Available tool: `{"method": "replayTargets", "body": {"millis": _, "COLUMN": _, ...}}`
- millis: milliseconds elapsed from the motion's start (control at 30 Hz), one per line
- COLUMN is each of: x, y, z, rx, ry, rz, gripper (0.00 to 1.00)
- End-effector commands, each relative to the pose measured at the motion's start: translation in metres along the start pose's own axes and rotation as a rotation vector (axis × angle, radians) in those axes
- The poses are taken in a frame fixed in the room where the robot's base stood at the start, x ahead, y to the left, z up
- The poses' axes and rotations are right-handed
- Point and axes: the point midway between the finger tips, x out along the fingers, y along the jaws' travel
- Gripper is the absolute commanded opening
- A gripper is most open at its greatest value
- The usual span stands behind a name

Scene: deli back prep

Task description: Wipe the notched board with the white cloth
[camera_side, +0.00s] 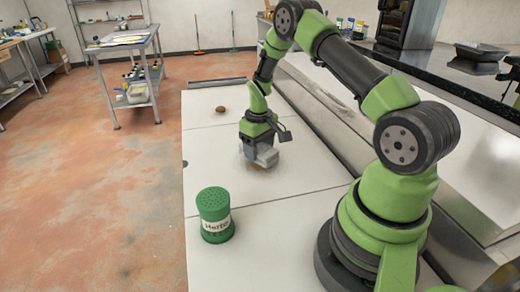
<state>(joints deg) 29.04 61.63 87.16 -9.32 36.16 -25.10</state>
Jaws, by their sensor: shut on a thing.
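My gripper (262,160) is low over the pale work surface in the middle of the picture, pointing down. It is shut on the white cloth; only a small pale, crumpled edge of the cloth (246,160) shows beside the grey jaws, at or very near the surface. The gripper hides most of it. White boards (215,150) lie in a row along the counter with thin dark seams between them.
A green shaker (215,215) with a white label stands upright at the near left of the counter. A small brown lump (220,109) lies behind and left of my gripper. A grey metal ledge runs along the right. The surface between shaker and gripper is clear.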

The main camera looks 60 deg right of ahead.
Motion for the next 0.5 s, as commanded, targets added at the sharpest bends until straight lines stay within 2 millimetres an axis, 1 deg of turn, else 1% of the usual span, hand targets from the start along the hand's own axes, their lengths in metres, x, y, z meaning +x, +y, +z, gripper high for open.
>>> {"method": "replayTargets", "body": {"millis": 100, "x": 0.000, "y": 0.007, "z": -0.012, "rx": 0.001, "ry": 0.003, "rz": 0.001, "gripper": 0.39}}
{"method": "replayTargets", "body": {"millis": 500, "x": 0.001, "y": 0.030, "z": -0.048, "rx": 0.001, "ry": 0.002, "rz": 0.001, "gripper": 0.39}}
